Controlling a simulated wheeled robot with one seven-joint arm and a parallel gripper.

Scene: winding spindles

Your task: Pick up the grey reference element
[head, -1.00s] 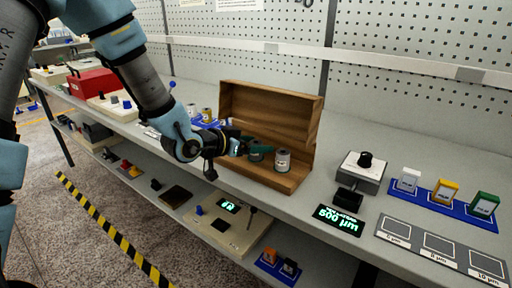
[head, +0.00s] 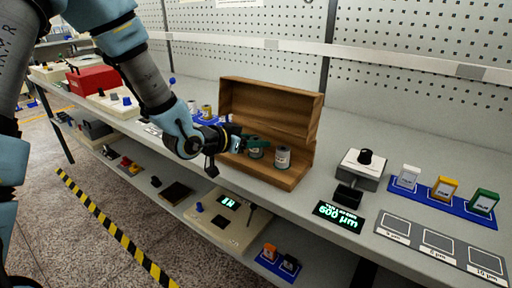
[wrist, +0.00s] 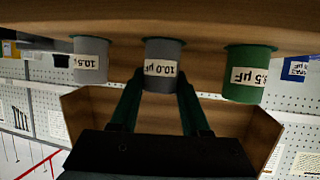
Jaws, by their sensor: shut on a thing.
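In the wrist view, which is upside down, my gripper (wrist: 158,100) has its two dark green fingers on either side of the middle grey cylinder (wrist: 162,52), labelled 10.0 µF. It is shut on that cylinder near its top end. Another grey cylinder (wrist: 90,45), labelled 10.5 µF, stands to its left, and a green cylinder (wrist: 246,62) to its right. In the head view my gripper (head: 252,141) reaches into the open wooden box (head: 270,98). The gripped cylinder (head: 256,153) shows just below the fingers. I cannot tell whether it is clear of the box floor.
A grey device with a black knob (head: 360,168) and a display (head: 339,216) stand right of the box. A blue rack (head: 460,209) holds white, yellow and green pieces. A red box (head: 95,83) is far left. A perforated wall (head: 420,90) stands behind the bench.

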